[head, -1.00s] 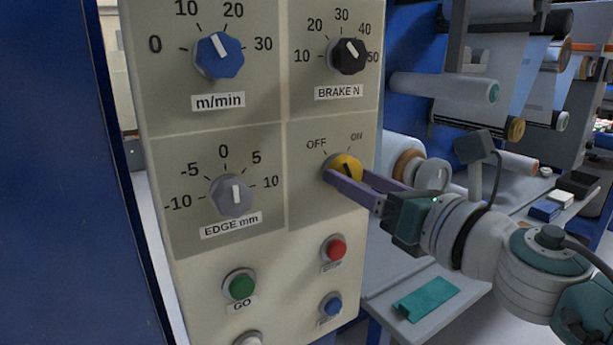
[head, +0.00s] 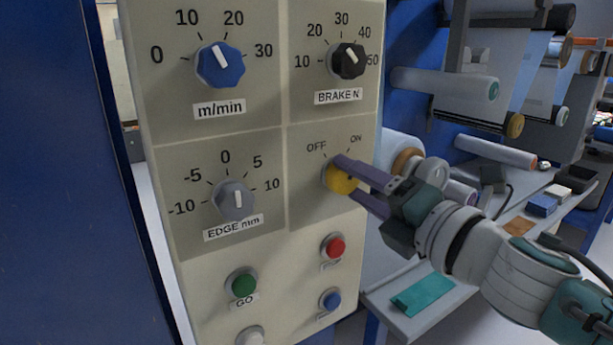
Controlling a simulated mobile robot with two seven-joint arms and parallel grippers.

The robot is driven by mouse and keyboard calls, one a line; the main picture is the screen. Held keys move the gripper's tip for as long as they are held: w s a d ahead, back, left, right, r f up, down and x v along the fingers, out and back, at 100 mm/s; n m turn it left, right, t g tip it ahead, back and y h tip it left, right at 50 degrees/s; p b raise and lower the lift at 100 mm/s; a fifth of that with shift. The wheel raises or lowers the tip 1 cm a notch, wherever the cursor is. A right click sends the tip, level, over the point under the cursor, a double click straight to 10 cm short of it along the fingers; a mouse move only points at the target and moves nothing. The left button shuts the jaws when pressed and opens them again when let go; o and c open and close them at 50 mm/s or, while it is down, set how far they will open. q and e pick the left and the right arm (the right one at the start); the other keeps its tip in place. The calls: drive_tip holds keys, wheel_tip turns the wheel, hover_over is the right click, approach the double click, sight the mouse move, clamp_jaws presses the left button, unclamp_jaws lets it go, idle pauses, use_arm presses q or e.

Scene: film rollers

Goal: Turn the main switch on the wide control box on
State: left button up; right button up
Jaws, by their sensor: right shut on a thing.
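The wide control box (head: 225,125) has a cream front that fills the middle of the head view. Its main switch (head: 338,180) is a yellow round knob under the printed words OFF and ON. My right gripper (head: 346,176) comes in from the right and is shut on this knob. One purple finger lies across its upper edge near the ON side, the other at its lower right. The fingers cover part of the knob, and I cannot tell for sure where its pointer stands. My left gripper is not in view.
Around the switch are a blue m/min knob (head: 221,65), a black BRAKE N knob (head: 348,61) and a grey EDGE mm knob (head: 233,201). Below are a green button (head: 242,284), a red button (head: 333,246) and a blue button (head: 330,300). Film rollers stand behind at right.

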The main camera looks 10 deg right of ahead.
drive_tip(key=shift+m, duration=1.1)
drive_tip(key=o, duration=1.4)
drive_tip(key=p+v, duration=0.1)
drive_tip(key=v, duration=0.9)
drive_tip(key=shift+p, duration=0.35)
drive_tip(key=shift+r, duration=0.1)
